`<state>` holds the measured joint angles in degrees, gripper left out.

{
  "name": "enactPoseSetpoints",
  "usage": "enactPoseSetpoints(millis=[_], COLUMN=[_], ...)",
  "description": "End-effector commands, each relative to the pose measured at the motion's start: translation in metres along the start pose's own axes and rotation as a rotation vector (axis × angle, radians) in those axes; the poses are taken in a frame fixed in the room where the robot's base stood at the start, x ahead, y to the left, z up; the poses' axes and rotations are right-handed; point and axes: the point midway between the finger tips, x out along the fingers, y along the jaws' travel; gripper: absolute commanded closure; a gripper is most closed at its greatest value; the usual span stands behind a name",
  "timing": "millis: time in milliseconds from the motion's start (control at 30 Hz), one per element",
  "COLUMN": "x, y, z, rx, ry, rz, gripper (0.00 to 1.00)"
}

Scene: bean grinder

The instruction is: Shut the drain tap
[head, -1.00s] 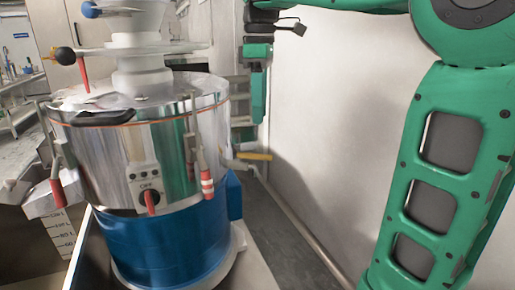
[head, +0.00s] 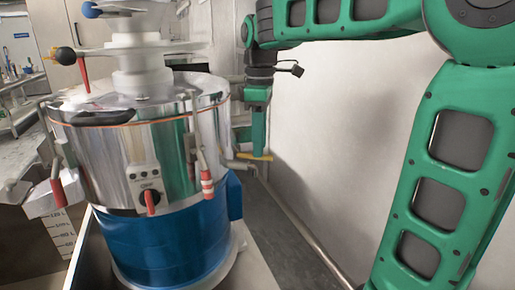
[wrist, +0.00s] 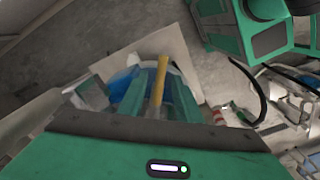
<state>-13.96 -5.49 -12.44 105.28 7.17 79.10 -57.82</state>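The drain tap (head: 243,165) sticks out from the right side of the steel and blue grinder, low on the steel drum. Its yellow handle (head: 262,157) points to the right in the head view. My gripper (head: 258,153) reaches down from above, with its green finger tips at the handle. In the wrist view, the yellow handle (wrist: 161,80) lies between the two spread fingers of my gripper (wrist: 155,88). The gripper looks open. I cannot tell whether either finger touches the handle. The tap's body is hidden in the wrist view.
The grinder (head: 130,165) stands left of my gripper, with a clamp with a red and white grip (head: 207,184) on its near side. A pale wall (head: 345,120) rises close on the right. Grey floor shows between them.

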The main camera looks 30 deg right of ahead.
Motion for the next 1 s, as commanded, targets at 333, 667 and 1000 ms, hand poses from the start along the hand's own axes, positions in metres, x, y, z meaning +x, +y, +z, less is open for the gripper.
enactPoseSetpoints(millis=[333, 667, 1000], x=[0.019, 0.019, 0.018], y=[0.0, 0.0, -0.002], z=[0.0, 0.0, -0.005], rx=[0.0, 0.001, -0.024], ry=[0.0, 0.0, 0.001], rz=[0.0, 0.0, 0.001], gripper=[0.69, 1.0, 1.0])
